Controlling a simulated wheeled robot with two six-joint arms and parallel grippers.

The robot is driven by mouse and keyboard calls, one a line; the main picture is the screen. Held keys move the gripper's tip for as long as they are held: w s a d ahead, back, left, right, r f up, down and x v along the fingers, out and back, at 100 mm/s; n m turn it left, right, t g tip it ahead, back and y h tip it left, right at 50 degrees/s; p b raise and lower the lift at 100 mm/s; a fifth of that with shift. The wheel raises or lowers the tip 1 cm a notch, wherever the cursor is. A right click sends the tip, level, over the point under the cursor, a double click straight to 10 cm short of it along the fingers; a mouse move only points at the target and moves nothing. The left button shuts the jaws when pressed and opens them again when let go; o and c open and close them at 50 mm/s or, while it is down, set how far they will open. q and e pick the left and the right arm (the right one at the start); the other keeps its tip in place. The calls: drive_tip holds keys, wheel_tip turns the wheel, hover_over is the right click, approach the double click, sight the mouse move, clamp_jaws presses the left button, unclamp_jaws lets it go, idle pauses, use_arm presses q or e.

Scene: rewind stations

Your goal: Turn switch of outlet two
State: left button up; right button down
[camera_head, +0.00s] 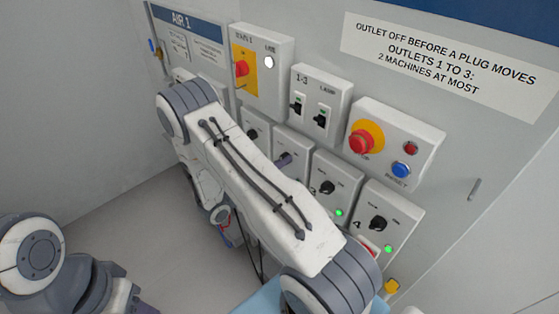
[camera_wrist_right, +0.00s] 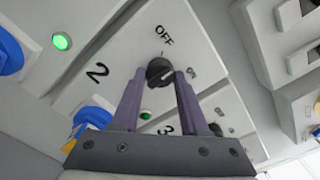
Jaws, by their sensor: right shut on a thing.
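The outlet two switch is a round black knob (camera_wrist_right: 160,72) on a pale plate, with a "2" to its left and "OFF" above it in the right wrist view. Its pale pointer mark is slanted, away from "OFF". My right gripper (camera_wrist_right: 157,76) is shut on this knob, one purple finger on each side. In the head view the right gripper (camera_head: 285,160) reaches the second box in the lower row, and its fingers hide the knob. My left gripper is out of view; only parts of my left arm show.
Outlet three's knob (camera_head: 326,187) and outlet four's knob (camera_head: 378,223) sit to the right, with green lamps lit. Above are two small switches (camera_head: 309,110), a red emergency button (camera_head: 362,142) and a red rotary switch (camera_head: 241,69). My right arm hides the lower left boxes.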

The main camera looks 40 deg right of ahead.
drive_tip(key=shift+r+n+p, duration=0.15)
drive_tip(key=shift+n+p, duration=1.15)
drive_tip(key=shift+n, duration=3)
drive_tip(key=shift+c, duration=2.1)
unclamp_jaws()
drive_tip(key=shift+a, duration=0.1)
drive_tip(key=a+b, duration=0.4)
drive_tip(key=a, duration=0.6)
drive_tip(key=shift+s+a, duration=0.2)
drive_tip(key=shift+s, duration=0.2)
